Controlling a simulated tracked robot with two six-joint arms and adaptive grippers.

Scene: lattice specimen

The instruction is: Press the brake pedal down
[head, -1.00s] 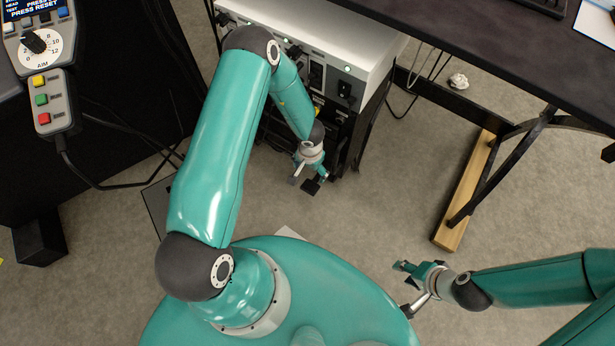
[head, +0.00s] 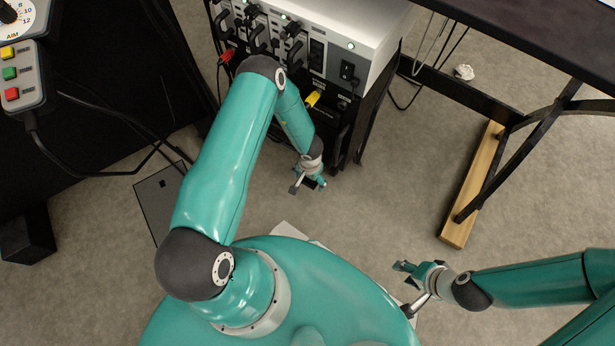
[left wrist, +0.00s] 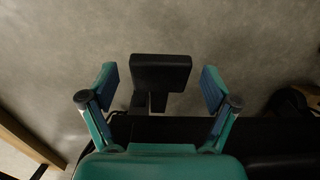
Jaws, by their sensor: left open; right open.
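A black rectangular pad (left wrist: 161,72) on a short dark stem, which looks like the brake pedal, shows in the left wrist view. It lies between the two fingers of my left gripper (left wrist: 161,86) in the picture, with a gap on each side. I cannot tell how far below the fingertips it is. In the head view my left gripper (head: 308,186) is open and low, in front of the equipment rack, and largely hides the pad. My right gripper (head: 405,289) is open and empty over the floor at the lower right.
The equipment rack (head: 365,32) with red and yellow plugs stands behind my left gripper. A dark flat plate (head: 158,203) lies on the floor to its left. A control box (head: 25,75) is at the upper left, a desk (head: 520,35) at the upper right.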

